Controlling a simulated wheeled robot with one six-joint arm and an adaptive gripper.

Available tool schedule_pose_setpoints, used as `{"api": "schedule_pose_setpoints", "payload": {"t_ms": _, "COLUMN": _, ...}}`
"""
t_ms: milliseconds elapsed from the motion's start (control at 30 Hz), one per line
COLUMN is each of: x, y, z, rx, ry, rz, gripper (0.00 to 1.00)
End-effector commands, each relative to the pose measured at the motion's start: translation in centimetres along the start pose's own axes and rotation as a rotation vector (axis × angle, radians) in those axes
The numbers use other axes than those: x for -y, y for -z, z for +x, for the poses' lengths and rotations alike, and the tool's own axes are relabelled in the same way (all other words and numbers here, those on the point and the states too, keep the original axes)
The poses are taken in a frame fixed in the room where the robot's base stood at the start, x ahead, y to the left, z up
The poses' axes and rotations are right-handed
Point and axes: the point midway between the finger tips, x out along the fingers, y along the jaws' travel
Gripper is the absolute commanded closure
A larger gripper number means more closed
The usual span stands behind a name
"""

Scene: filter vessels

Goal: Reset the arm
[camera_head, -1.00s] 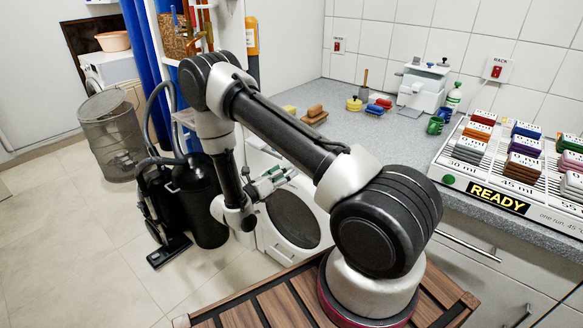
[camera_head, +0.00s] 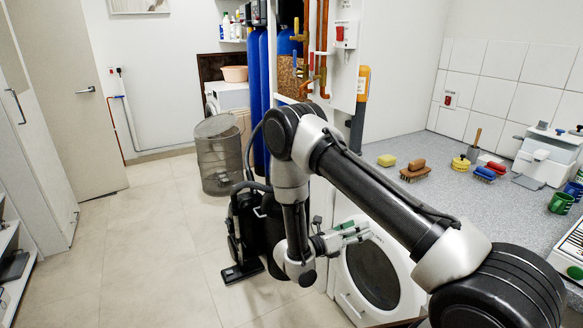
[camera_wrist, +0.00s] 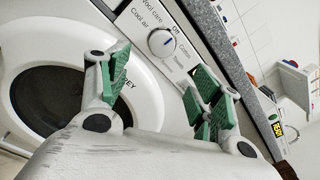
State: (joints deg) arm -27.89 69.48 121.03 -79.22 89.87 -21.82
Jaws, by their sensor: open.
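My gripper (camera_head: 352,229) hangs at the end of my folded arm, in front of the white dryer (camera_head: 347,307) below the counter. In the wrist view my gripper (camera_wrist: 158,88) shows its green-padded fingers spread wide apart, with nothing between them. The dryer's dial panel (camera_wrist: 163,42) and its dark round door (camera_wrist: 45,98) lie beyond the fingers. No contact with the dryer can be made out.
A black vacuum cleaner (camera_head: 243,225) stands on the floor left of my gripper, with a wire mesh basket (camera_head: 219,160) behind. Brushes (camera_head: 415,172) and a white box (camera_head: 545,157) sit on the grey counter (camera_head: 450,195). The floor at left is clear.

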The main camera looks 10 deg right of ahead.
Motion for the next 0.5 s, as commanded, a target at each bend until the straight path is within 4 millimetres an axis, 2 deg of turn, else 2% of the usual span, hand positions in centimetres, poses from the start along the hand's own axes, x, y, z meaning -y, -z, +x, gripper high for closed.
{"api": "schedule_pose_setpoints", "payload": {"t_ms": 133, "x": 2.4, "y": 3.0, "z": 0.7, "rx": -0.109, "ry": 0.081, "rz": 0.055, "gripper": 0.35}}
{"api": "schedule_pose_setpoints", "payload": {"t_ms": 200, "x": 4.7, "y": 4.7, "z": 1.0, "rx": -0.174, "ry": 0.153, "rz": 0.086, "gripper": 0.35}}
{"api": "schedule_pose_setpoints", "payload": {"t_ms": 233, "x": 6.0, "y": 4.9, "z": 1.0, "rx": -0.214, "ry": 0.193, "rz": 0.12, "gripper": 0.35}}
{"api": "schedule_pose_setpoints", "payload": {"t_ms": 300, "x": 8.6, "y": 4.5, "z": 0.9, "rx": -0.306, "ry": 0.281, "rz": 0.212, "gripper": 0.35}}
{"api": "schedule_pose_setpoints", "payload": {"t_ms": 500, "x": 14.3, "y": 2.4, "z": 0.3, "rx": -0.522, "ry": 0.479, "rz": 0.46, "gripper": 0.35}}
